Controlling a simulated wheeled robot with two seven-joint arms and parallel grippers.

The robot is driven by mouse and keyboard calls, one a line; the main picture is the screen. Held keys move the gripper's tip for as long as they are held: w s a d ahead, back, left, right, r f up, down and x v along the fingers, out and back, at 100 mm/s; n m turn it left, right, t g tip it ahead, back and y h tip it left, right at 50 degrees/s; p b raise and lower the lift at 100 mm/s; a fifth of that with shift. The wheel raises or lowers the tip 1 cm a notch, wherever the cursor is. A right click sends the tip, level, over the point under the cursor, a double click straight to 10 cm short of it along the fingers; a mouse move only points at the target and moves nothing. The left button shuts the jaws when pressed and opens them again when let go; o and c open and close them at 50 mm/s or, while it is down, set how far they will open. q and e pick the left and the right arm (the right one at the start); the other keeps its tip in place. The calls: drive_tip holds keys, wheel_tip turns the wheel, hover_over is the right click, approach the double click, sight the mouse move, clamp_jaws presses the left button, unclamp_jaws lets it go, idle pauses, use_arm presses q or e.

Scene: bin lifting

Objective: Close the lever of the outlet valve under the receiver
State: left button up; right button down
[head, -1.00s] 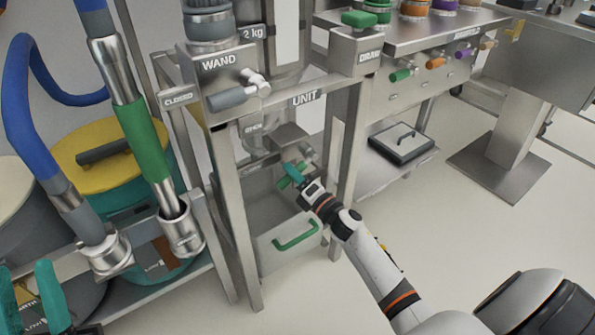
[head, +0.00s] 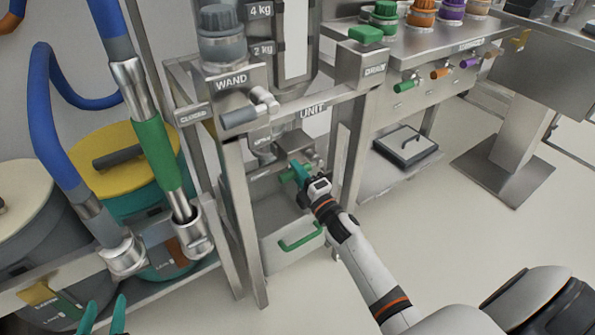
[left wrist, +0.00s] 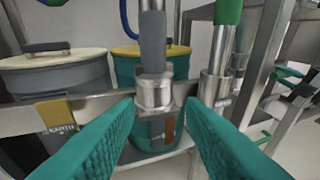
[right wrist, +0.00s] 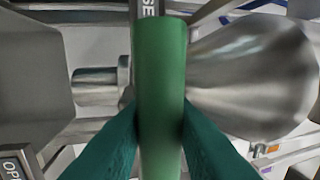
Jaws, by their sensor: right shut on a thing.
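The outlet valve's lever has a green handle (head: 288,178), under the receiver (head: 296,45) inside the steel frame. My right gripper (head: 300,173) is shut on this handle. In the right wrist view the green handle (right wrist: 160,65) stands upright between the teal fingertips (right wrist: 160,115). A steel cone (right wrist: 255,75) lies to its right. A label ending in "SE" is partly hidden behind the handle top, and one starting "OP" shows at lower left. My left gripper (head: 103,314) is open and empty at the lower left; its spread fingers (left wrist: 165,110) also show in the left wrist view.
A drawer with a green handle (head: 301,237) is below the valve. Frame legs (head: 240,215) stand close beside my right arm. A wand with a green sleeve (head: 156,155), blue hoses and lidded bins (head: 125,160) fill the left.

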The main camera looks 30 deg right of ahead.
idle(0.3)
drive_tip(key=c, duration=1.3)
unclamp_jaws()
drive_tip(key=shift+s, duration=0.15)
drive_tip(key=shift+s, duration=0.3)
use_arm(q)
drive_tip(key=s+a+f+g+y+p, duration=0.1)
drive_tip(key=s+f+g, duration=0.2)
drive_tip(key=f+g, duration=0.1)
drive_tip(key=shift+s+a+f, duration=0.15)
drive_tip(key=shift+a+f, duration=0.2)
drive_tip(key=shift+f, duration=0.2)
use_arm(e)
drive_tip(key=v, duration=1.1)
drive_tip(key=shift+d+f, duration=0.1)
